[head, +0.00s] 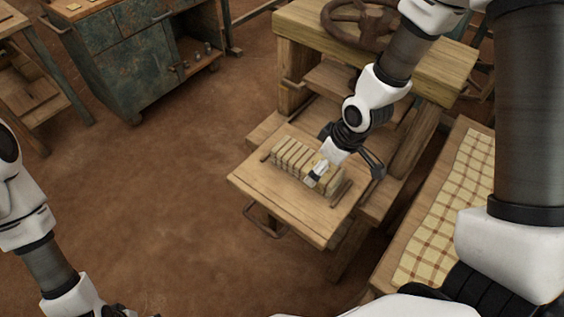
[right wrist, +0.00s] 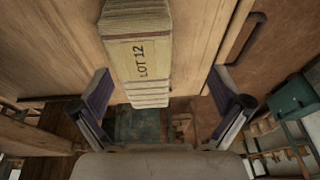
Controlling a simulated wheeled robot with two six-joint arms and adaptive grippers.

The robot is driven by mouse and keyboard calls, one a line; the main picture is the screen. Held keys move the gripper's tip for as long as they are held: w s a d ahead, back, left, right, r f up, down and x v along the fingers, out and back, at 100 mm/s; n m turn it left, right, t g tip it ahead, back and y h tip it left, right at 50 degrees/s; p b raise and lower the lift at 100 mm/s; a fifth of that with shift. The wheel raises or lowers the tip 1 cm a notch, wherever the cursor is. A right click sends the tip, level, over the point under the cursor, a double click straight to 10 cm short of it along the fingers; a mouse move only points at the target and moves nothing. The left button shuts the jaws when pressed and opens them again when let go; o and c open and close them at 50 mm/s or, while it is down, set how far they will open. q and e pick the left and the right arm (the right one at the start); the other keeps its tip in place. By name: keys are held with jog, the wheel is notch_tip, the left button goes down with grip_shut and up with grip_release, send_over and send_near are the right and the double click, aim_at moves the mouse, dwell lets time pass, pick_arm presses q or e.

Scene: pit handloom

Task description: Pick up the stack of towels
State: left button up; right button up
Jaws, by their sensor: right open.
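The stack of towels (head: 292,157) is a row of several cream folded layers on a small wooden table (head: 262,184) in the head view. In the right wrist view the stack (right wrist: 137,22) carries a yellowish label reading "LOT 12" (right wrist: 140,60). My right gripper (head: 347,156) is over the right end of the stack and hides part of it. Its two dark fingers (right wrist: 159,80) are open, with the stack between and beyond them and a gap on each side. My left gripper (head: 118,311) is barely in view at the bottom edge, mostly cut off.
A wooden loom frame with a dark wheel (head: 357,24) stands behind the small table. Yellow checked cloth (head: 448,200) lies on a wooden bench to the right. A worn green cabinet (head: 130,62) is at the back left. The brown floor on the left is free.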

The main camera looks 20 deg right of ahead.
aim_at(308, 160)
jog(key=shift+w+r+t+b, duration=0.3)
jog(key=shift+w+b, duration=0.1)
jog(key=shift+w, duration=0.25)
jog(key=shift+w+r+t+b, duration=0.25)
jog(key=shift+w+t+b, duration=0.1)
jog(key=shift+w, duration=0.25)
jog(key=shift+d+r, duration=0.15)
jog(key=shift+r, duration=0.15)
jog(key=shift+f, duration=0.2)
jog(key=x, duration=0.3)
jog(key=w+p+x, duration=0.1)
jog(key=x, duration=0.3)
jog(key=shift+w+r+p, duration=0.15)
jog(key=shift+p, duration=0.15)
pick_arm(q)
jog(key=shift+s+d+f, duration=0.15)
jog(key=shift+s+f, duration=0.65)
jog(key=shift+s, duration=0.15)
pick_arm(e)
jog(key=c, duration=1.3)
